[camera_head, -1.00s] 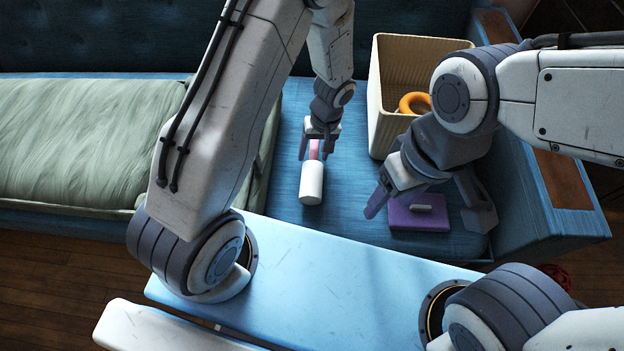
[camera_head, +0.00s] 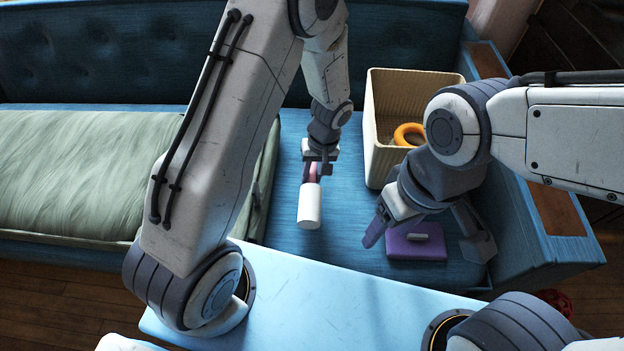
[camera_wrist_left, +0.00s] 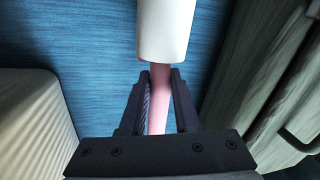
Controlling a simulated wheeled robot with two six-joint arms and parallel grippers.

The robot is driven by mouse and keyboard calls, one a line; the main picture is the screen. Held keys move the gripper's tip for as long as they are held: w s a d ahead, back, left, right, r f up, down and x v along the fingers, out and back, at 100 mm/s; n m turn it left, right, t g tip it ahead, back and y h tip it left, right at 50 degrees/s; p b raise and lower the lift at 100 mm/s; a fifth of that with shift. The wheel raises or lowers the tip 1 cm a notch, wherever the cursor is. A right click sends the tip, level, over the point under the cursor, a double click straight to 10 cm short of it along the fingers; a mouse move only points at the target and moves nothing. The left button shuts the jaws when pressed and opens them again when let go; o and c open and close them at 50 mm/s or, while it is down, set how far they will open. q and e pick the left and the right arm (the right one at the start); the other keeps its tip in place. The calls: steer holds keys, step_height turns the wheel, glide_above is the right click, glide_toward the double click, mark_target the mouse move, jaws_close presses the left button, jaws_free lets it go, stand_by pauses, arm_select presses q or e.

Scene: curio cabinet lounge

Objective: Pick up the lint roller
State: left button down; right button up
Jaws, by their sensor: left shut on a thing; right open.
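The lint roller (camera_head: 310,206) has a white cylindrical head and a pink handle. It is over the blue sofa seat in the head view, white end toward me. My left gripper (camera_head: 316,172) is shut on its pink handle. In the left wrist view the handle runs between the two dark fingers (camera_wrist_left: 160,100), and the white head (camera_wrist_left: 165,30) extends beyond them. Whether the roller touches the seat I cannot tell. My right gripper (camera_head: 425,235) is open and empty, above and around the purple box-like item (camera_head: 415,246).
A cream ribbed bin (camera_head: 390,165) with an orange ring (camera_head: 408,134) inside stands right of my left gripper. A green cushion (camera_head: 85,175) lies on the left. The sofa armrest (camera_head: 550,235) is at the right. Blue seat is free around the roller.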

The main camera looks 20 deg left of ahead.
arm_select(q)
steer(key=s+d+r+p, duration=0.2)
steer(key=d+r, duration=0.5)
steer(key=d, duration=0.4)
steer(key=shift+d+r+p, duration=0.25)
steer(key=shift+d+p, duration=0.05)
steer(key=shift+p, duration=0.1)
